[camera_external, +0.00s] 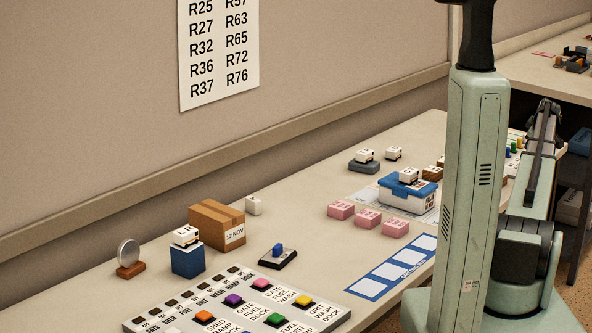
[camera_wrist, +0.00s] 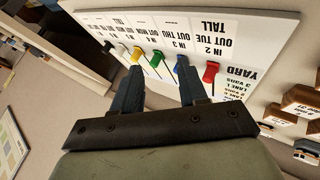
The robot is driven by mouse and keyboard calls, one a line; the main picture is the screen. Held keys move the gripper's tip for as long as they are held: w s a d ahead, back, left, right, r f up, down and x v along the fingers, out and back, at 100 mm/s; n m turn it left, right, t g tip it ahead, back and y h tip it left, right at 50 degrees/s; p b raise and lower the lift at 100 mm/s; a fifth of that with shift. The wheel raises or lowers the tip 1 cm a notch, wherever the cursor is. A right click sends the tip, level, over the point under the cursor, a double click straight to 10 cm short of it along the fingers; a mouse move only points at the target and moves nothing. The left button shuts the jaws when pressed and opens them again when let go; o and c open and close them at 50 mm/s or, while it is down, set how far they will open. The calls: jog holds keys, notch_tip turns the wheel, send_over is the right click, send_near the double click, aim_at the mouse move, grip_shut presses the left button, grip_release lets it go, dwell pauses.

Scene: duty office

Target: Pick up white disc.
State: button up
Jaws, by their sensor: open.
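In the external view, a pale round disc (camera_external: 128,253) stands on edge in a small brown base at the left of the table. A whitish piece (camera_external: 173,331) also shows at the bottom edge of the picture on the slotted board; it is cut off, so I cannot tell its full shape. No white disc shows in the wrist view. My gripper (camera_wrist: 161,78) is open and empty in the wrist view, its fingers pointing at a white chart board (camera_wrist: 258,30) with coloured pegs. It is far from the pale disc, which is at the opposite end of the table.
The slotted board (camera_external: 335,317) holds coloured pieces at the front. A cardboard box (camera_external: 210,225), a blue block (camera_external: 187,261) with a white van, and a dark stamp pad (camera_external: 278,259) stand near the disc. Pink blocks (camera_external: 367,218) and a blue-lidded box (camera_external: 408,195) lie farther right.

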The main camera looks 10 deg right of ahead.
jog(key=w+a+n+g+y, duration=0.1)
jog(key=a, duration=1.7)
jog(key=w+a+n+g, duration=0.2)
jog(key=a, duration=1.6)
jog(key=w+a+n+g+y, duration=0.1)
jog(key=a+n, duration=0.1)
jog(key=a, duration=1.6)
jog(key=shift+w+a+f+y, duration=0.1)
jog(key=shift+w+f+y, duration=0.05)
jog(key=shift+w+y, duration=0.2)
jog(key=s+a+n+g, duration=0.1)
jog(key=s+a, duration=0.1)
jog(key=a, duration=0.6)
jog(key=s+a+n, duration=0.1)
jog(key=s+a, duration=0.2)
jog(key=a, duration=0.4)
notch_tip(320, 180, up, 9)
jog(key=n+g+h, duration=0.1)
jog(key=n+g, duration=0.3)
jog(key=n, duration=0.9)
send_over(127, 240)
jog(key=a, duration=0.1)
notch_tip(127, 240, down, 8)
jog(key=shift+d+f, duration=0.3)
jog(key=shift+f, duration=1.1)
jog(key=shift+d+f, duration=0.2)
jog(key=shift+f, duration=1.05)
grip_shut()
